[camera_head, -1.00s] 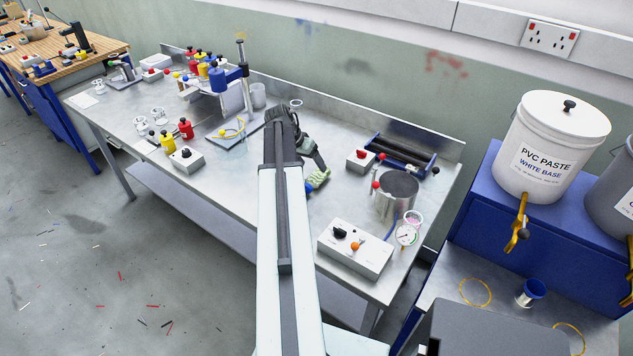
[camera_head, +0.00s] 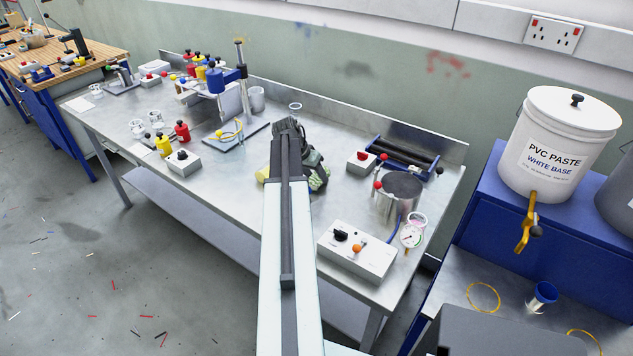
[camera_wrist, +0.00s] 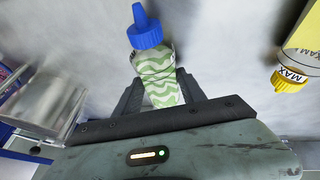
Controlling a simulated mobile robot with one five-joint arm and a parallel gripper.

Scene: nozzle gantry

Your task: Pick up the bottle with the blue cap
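The bottle with the blue cap (camera_wrist: 148,30) has a green-and-white wavy wrap and shows in the wrist view between my gripper's dark fingers, its capped end reaching past the fingertips. My gripper (camera_wrist: 162,80) is around its lower body. The fingers look very near its sides, but I cannot tell whether they touch it. In the head view, my gripper (camera_head: 308,165) is low over the steel bench, mostly hidden by my arm. A patch of the green-and-white wrap (camera_head: 319,180) shows beside it.
A yellow-capped bottle (camera_wrist: 290,80) lies to the right in the wrist view. Bare steel lies left of my arm.

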